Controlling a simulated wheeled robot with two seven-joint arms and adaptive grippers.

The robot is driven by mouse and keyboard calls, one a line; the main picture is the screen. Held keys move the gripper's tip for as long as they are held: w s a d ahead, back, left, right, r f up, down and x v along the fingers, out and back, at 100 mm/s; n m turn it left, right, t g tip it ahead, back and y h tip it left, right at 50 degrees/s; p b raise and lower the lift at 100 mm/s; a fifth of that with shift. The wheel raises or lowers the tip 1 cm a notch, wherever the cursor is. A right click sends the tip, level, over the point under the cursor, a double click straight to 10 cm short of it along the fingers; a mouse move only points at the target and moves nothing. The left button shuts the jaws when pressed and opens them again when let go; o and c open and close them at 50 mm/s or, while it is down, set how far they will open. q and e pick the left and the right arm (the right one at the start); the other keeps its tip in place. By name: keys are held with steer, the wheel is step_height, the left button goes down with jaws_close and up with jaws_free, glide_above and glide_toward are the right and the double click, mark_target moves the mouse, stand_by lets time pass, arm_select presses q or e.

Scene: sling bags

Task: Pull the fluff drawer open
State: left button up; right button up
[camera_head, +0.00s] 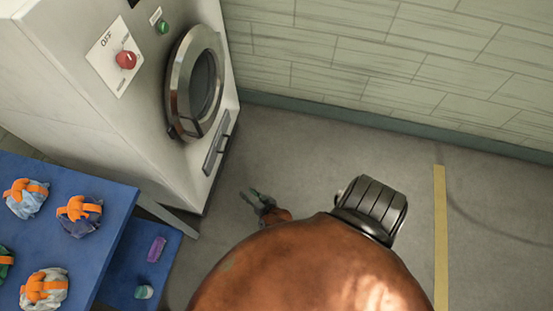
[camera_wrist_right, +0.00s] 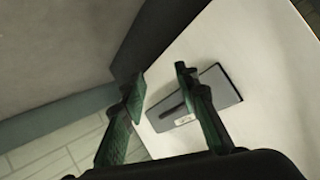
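The fluff drawer (camera_head: 216,143) is a narrow grey panel with a dark bar handle, low on the front of the white machine below its round door. It looks flush with the front. In the right wrist view the drawer panel (camera_wrist_right: 224,86) lies ahead, partly hidden behind one finger, and its handle (camera_wrist_right: 171,110) shows between the fingers. My right gripper (camera_head: 257,199) is in front of the machine, to the right of and below the drawer in the head view. Its green-padded fingers (camera_wrist_right: 159,77) are apart and empty, not touching the handle. My left gripper is not in view.
The white machine (camera_head: 90,120) has a round metal door (camera_head: 196,82), a red knob (camera_head: 126,60) and a green button (camera_head: 163,27). A blue table (camera_head: 110,205) with several tied bags stands at the lower left, above a blue lower shelf (camera_head: 122,262). Floor right of the machine is clear.

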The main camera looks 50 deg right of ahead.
steer(key=s+f+n+g+y+p, duration=0.1)
steer(key=s+f+g+p, duration=0.1)
steer(key=s, duration=0.6)
steer(key=s+a+f+n+g+y+p, duration=0.1)
steer(key=s+f+n+p, duration=0.1)
steer(key=s, duration=0.6)
steer(key=shift+f+n+g+p, duration=0.2)
steer(key=shift+n+g+p, duration=0.15)
steer(key=shift+p, duration=0.2)
